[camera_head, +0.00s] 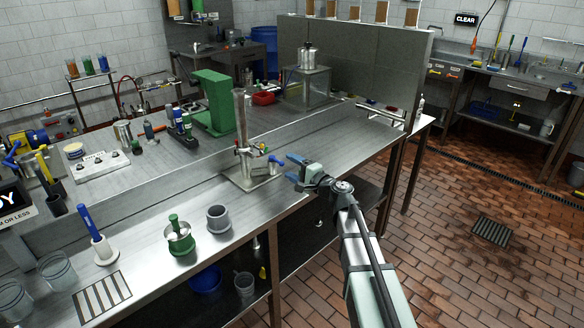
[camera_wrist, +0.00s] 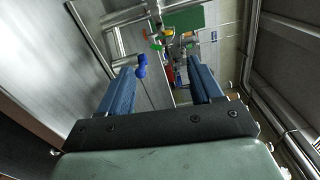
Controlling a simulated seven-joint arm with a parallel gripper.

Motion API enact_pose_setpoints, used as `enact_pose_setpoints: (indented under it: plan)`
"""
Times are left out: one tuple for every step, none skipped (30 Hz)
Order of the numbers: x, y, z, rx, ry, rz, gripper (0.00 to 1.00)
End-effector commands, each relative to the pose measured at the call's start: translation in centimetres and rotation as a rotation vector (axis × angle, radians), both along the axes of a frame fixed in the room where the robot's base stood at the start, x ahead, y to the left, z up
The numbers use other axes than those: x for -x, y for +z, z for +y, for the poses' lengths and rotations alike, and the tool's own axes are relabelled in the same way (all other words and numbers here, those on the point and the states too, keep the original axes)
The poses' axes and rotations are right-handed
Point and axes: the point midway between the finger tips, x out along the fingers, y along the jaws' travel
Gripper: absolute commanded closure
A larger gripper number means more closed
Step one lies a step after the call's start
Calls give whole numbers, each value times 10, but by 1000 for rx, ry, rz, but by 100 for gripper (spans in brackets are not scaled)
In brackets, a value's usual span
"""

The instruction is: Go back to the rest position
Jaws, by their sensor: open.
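My gripper (camera_head: 292,168) is open and empty, with blue fingers, just above the front edge of the steel bench (camera_head: 330,150). In the head view it is to the right of the valve assembly (camera_head: 250,158), a metal pipe fitting with a clear upright tube and a blue handle (camera_head: 275,161). A small gap shows between the fingers and the blue handle. In the wrist view both fingers (camera_wrist: 160,92) are spread apart, and the blue handle (camera_wrist: 141,66) shows beyond them near the left finger. Metal pipes and a green part show further off.
A grey panel (camera_head: 365,70) stands at the back.

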Motion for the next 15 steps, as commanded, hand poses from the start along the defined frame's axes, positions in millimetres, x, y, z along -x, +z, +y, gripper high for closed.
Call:
enact_pose_setpoints:
  plan:
    - [0,0,0,1,0,0,35]
    - [0,-1,0,6,0,0,35]
    - [0,-2,-1,14,0,0,35]
    - [1,-3,-2,25,1,0,35]
    - [1,-5,-3,41,1,0,35]
    - [2,-8,-5,68,1,2,35]
    - [3,-11,-7,93,1,2,35]
    - [4,-15,-9,123,1,2,35]
    - [6,-20,-13,169,2,4,35]
    - [7,-25,-16,208,2,6,35]
    - [8,-31,-20,249,1,9,35]
    - [10,-39,-25,306,1,15,35]
    - [12,-46,-30,348,2,18,35]
    - [13,-53,-35,390,3,24,35]
    - [16,-62,-41,444,4,33,35]
